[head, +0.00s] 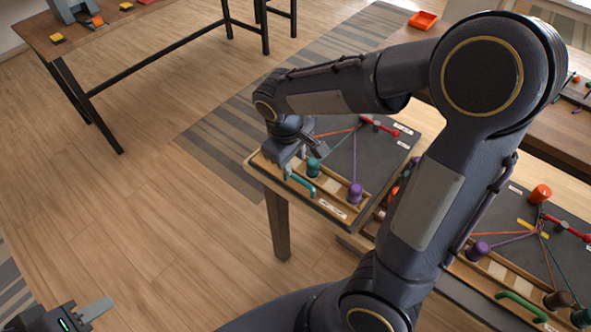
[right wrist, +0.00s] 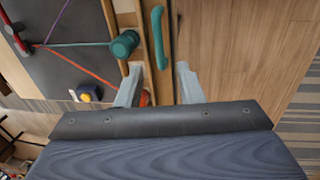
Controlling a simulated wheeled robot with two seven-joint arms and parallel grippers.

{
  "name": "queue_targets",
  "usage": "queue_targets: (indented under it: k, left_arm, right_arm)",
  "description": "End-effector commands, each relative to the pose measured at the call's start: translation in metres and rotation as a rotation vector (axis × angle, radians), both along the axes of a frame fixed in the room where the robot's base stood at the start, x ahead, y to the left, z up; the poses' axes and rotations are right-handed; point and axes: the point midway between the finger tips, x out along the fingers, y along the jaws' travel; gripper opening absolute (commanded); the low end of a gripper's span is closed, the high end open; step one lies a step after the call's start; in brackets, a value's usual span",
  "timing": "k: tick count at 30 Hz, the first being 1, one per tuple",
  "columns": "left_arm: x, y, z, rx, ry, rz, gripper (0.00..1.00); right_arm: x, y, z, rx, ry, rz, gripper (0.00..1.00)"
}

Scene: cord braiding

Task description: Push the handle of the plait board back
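The plait board (head: 384,160) is a dark panel with a wooden front rail on a table. Its teal-green handle (head: 301,186) lies along the rail's outer edge and also shows in the right wrist view (right wrist: 157,35). My right gripper (head: 300,160) is at the board's left end, close to the handle. In the right wrist view its fingers (right wrist: 159,72) are apart, on either side of the handle's near end. Contact cannot be told. A teal spool (head: 313,167) and a purple spool (head: 354,193) stand by the rail. My left gripper (head: 95,310) is at the lower left, partly cut off.
A second board with a green handle (head: 521,306) lies at the lower right, with a purple spool (head: 478,250) and a red clamp. My right arm hides part of the tables between. An orange tray (head: 423,20) lies behind. Floor left of the board is clear.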

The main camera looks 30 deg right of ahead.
Motion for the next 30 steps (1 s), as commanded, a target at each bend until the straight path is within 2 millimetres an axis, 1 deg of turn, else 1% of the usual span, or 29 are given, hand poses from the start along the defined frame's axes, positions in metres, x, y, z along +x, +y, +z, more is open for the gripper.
queue_targets:
  k: [5,12,16,21,28,30]
  left_arm:
    - [0.000,0.000,-0.001,0.000,0.000,0.000,0.36]
    - [0.000,0.000,-0.002,0.000,0.000,0.000,0.36]
    - [0.000,0.000,-0.003,0.000,0.000,0.000,0.36]
    - [0.000,0.000,-0.003,0.000,0.000,0.000,0.36]
    - [0.000,0.000,-0.003,0.000,0.000,0.000,0.36]
    - [0.000,0.000,-0.003,0.000,0.000,0.000,0.36]
  right_arm:
    - [0.005,-0.002,-0.016,-0.028,0.009,0.015,0.34]
    - [0.007,-0.009,-0.055,-0.025,0.010,0.012,0.34]
    - [0.009,-0.012,-0.070,-0.025,0.008,0.013,0.34]
    - [0.009,-0.014,-0.078,-0.023,0.006,0.012,0.34]
    - [0.010,-0.014,-0.079,-0.021,0.005,0.013,0.34]
    - [0.010,-0.014,-0.079,-0.021,0.005,0.013,0.25]
